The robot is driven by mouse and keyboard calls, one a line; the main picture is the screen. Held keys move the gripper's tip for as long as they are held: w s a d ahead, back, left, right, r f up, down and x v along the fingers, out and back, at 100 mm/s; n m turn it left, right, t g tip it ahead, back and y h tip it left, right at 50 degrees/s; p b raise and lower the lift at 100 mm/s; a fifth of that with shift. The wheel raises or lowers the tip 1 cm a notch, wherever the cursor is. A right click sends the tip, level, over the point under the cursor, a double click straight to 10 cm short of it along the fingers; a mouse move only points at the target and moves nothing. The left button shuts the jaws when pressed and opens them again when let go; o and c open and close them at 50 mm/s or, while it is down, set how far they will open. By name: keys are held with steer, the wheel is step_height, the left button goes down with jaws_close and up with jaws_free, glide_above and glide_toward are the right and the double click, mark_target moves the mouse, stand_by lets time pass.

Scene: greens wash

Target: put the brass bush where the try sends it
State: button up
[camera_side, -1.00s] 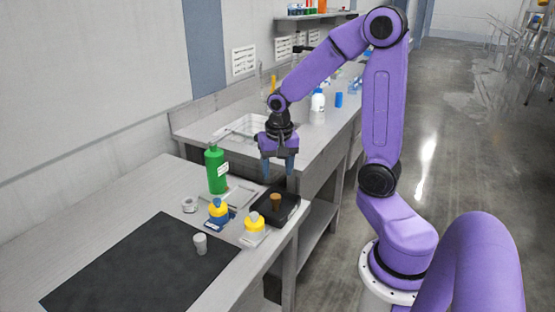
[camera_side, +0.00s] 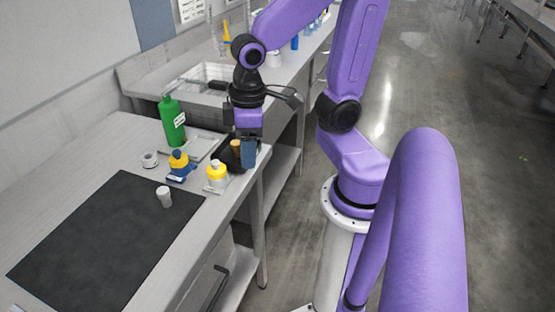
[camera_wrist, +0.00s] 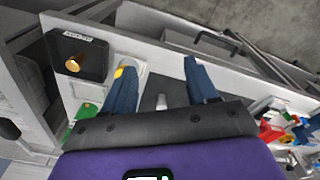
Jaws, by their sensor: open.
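The brass-brown bush (camera_side: 236,147) stands upright on a black block (camera_side: 221,160) near the bench's right edge. In the wrist view the bush (camera_wrist: 73,64) shows from above on the labelled black block (camera_wrist: 60,45), left of both fingers. My gripper (camera_side: 248,152) is open, fingers pointing down. In the side view a blue finger overlaps the right of the bush; I cannot tell if they touch. In the wrist view the gap between the fingers (camera_wrist: 163,85) holds no bush. A grey-white cylinder (camera_side: 164,197) stands on the dark mat (camera_side: 100,240).
A green bottle (camera_side: 172,121) stands behind a pale tray (camera_side: 203,143). A blue-and-yellow item (camera_side: 178,164) and a white-and-yellow item (camera_side: 216,175) stand left of the block. A small white ring (camera_side: 149,159) lies near the mat. Most of the mat is clear.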

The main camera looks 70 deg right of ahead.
steer(key=s+a+n, duration=0.2)
steer(key=s+n, duration=0.4)
steer(key=s, duration=0.1)
steer(key=shift+s+a+n+g, duration=0.15)
steer(key=shift+s+n+g, duration=0.15)
steer(key=shift+s+n, duration=0.1)
